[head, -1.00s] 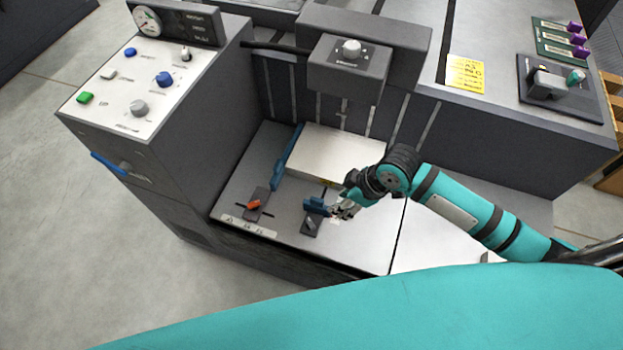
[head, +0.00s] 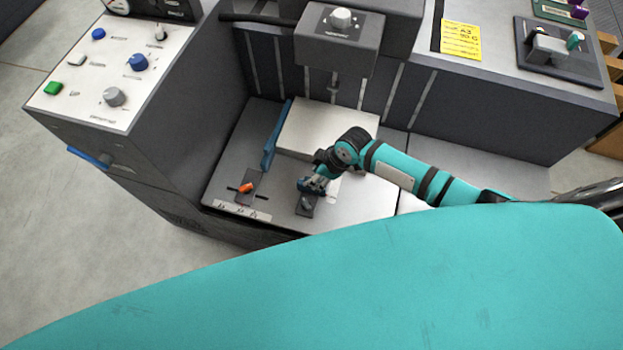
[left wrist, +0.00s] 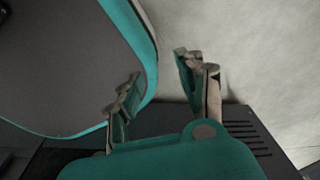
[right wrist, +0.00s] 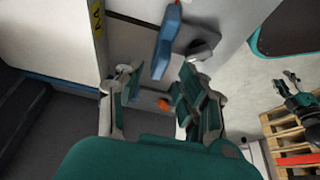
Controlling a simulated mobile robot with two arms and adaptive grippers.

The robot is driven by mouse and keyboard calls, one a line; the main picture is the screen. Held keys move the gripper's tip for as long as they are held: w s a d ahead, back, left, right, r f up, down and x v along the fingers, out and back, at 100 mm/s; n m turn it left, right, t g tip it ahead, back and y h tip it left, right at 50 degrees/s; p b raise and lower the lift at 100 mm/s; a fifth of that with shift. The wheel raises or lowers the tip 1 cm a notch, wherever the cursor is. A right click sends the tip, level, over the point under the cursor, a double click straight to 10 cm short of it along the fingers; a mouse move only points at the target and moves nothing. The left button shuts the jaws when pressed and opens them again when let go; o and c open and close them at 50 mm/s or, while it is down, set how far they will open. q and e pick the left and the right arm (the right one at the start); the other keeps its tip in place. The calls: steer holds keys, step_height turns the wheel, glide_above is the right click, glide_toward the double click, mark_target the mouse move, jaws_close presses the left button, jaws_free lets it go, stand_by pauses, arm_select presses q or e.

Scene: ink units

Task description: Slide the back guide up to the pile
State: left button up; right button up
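The pile (head: 325,130) is a white block of paper on the grey tray of the machine. The blue back guide (right wrist: 165,48) shows in the right wrist view, between and just beyond my right fingertips; contact cannot be told. Its dark base plate (head: 306,207) lies in front of the pile in the head view, where my gripper mostly hides the guide. My right gripper (head: 314,185) is open around the guide; it also shows in the right wrist view (right wrist: 160,85). My left gripper (left wrist: 158,78) is open and empty, away from the tray.
A blue side guide (head: 271,145) stands along the pile's left side, with an orange lever (head: 246,187) in front. A control panel (head: 110,75) rises at the left. A grey unit with a knob (head: 340,18) overhangs the pile. The tray to the right is clear.

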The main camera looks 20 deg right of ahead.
mark_target(308, 197)
steer(key=x, duration=0.2)
steer(key=shift+w+a+f, duration=0.1)
steer(key=shift+w+f, duration=0.05)
steer(key=shift+f, duration=0.15)
steer(key=shift+a+f, duration=0.1)
steer(key=shift+f, duration=0.25)
steer(key=c, duration=0.7)
arm_select(q)
steer(key=shift+s+f, duration=0.35)
steer(key=shift+s, duration=0.25)
arm_select(e)
jaws_close()
